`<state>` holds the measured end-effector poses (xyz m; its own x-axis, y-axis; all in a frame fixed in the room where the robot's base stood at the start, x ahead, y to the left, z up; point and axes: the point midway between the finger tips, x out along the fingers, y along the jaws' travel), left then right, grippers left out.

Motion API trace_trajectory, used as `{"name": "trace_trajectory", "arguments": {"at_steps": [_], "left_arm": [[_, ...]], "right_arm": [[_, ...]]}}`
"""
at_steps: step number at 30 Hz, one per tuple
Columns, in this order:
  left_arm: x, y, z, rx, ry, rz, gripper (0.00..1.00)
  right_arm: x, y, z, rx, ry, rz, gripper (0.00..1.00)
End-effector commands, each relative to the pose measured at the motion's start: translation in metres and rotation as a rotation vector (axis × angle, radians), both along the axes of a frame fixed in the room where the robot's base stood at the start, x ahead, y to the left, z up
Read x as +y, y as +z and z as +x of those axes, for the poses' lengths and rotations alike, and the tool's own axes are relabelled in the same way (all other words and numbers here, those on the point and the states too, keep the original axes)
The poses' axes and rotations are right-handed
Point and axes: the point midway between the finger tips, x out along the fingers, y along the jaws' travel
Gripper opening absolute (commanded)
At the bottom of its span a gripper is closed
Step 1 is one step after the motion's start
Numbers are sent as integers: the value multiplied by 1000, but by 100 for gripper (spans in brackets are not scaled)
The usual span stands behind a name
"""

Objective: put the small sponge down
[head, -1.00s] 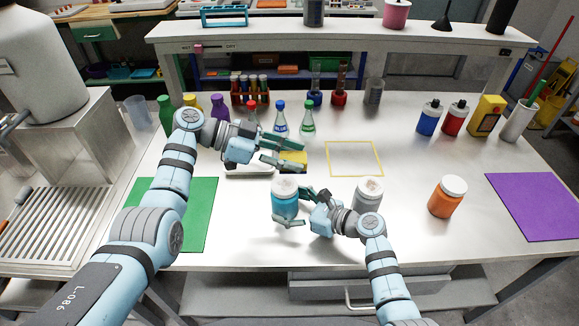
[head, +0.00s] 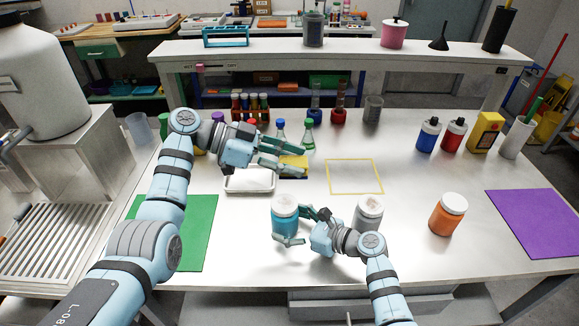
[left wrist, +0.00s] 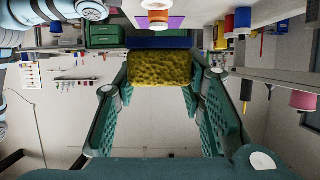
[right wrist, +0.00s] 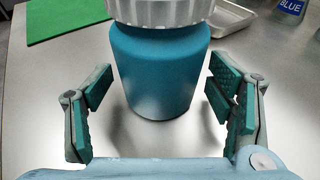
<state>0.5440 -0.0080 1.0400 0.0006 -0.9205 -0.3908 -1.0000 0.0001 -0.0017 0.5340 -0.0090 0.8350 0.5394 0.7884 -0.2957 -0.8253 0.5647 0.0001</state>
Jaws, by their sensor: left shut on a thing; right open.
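The small sponge (head: 294,163) is yellow. In the left wrist view, the sponge (left wrist: 162,68) sits between the fingertips, with a blue layer along its far edge. My left gripper (head: 285,158) is shut on it and holds it above the table, just right of the white tray. The fingers hide part of it in the head view. My right gripper (head: 296,226) is open, its fingers on either side of a blue jar with a white lid (head: 285,222). In the right wrist view, gaps show between the jar (right wrist: 160,75) and both fingers.
A yellow square outline (head: 355,162) on the table is empty. A white tray (head: 232,187) is left of the sponge. Bottles (head: 308,137) stand behind it. A green mat (head: 200,235) lies left.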

Motion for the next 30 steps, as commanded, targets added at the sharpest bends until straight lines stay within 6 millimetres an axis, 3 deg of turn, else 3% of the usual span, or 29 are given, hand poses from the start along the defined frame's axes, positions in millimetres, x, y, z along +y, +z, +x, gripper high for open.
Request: {"name": "trace_trajectory", "arguments": {"at_steps": [15,19,23,26,30], "left_arm": [[1,-1,0,0,2,0,19],[13,-10,8,2,60,1,19],[52,-35,25,2,223,2,19],[102,-61,39,0,411,3,19],[186,-96,46,-3,695,4,19]], "right_arm": [[0,0,0,0,0,0,75],[0,0,0,0,0,0,75],[0,0,0,0,0,0,75],[0,0,0,0,0,0,75],[0,0,0,0,0,0,75]]}}
